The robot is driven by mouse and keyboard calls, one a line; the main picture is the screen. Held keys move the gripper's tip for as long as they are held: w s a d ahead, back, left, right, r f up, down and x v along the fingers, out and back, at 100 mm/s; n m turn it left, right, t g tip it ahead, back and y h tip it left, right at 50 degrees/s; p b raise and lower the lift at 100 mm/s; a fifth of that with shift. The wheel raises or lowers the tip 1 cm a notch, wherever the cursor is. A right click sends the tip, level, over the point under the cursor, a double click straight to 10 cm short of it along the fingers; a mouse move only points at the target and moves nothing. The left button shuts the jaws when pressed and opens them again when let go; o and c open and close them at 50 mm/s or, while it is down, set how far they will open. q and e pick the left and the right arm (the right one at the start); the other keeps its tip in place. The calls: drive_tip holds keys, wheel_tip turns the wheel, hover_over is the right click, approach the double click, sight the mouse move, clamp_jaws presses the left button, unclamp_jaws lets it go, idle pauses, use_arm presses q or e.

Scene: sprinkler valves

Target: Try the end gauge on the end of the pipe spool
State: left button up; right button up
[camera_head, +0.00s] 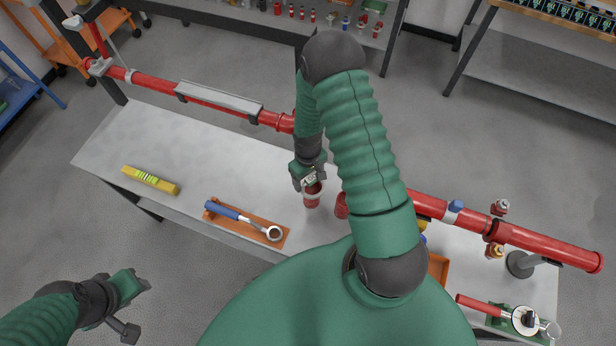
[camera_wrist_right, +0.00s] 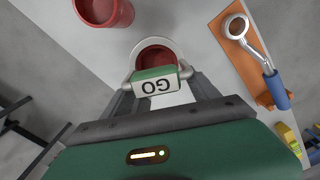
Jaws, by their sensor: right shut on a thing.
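My right gripper (camera_head: 309,182) is shut on the end gauge (camera_wrist_right: 158,84), a pale ring with a green-topped block marked GO. The block sits between its fingertips (camera_wrist_right: 160,87) in the right wrist view. A short red pipe spool (camera_head: 312,198) stands upright on the bench under this gripper, and red shows inside the ring in the wrist view. The ring is over or around the spool's upper end; I cannot tell whether it is seated. My left gripper (camera_head: 134,302) is empty, its fingers apart, off the bench's front left.
A second red piece (camera_head: 341,206) stands close to the right of the spool. An orange tray (camera_head: 222,224) holds a blue-handled ring wrench (camera_head: 240,216). A yellow level (camera_head: 150,180) lies further left. A long red pipe (camera_head: 150,83) runs along the bench's back.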

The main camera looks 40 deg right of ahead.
wheel_tip(320, 180, up, 7)
drive_tip(key=p, duration=0.5)
idle(0.5)
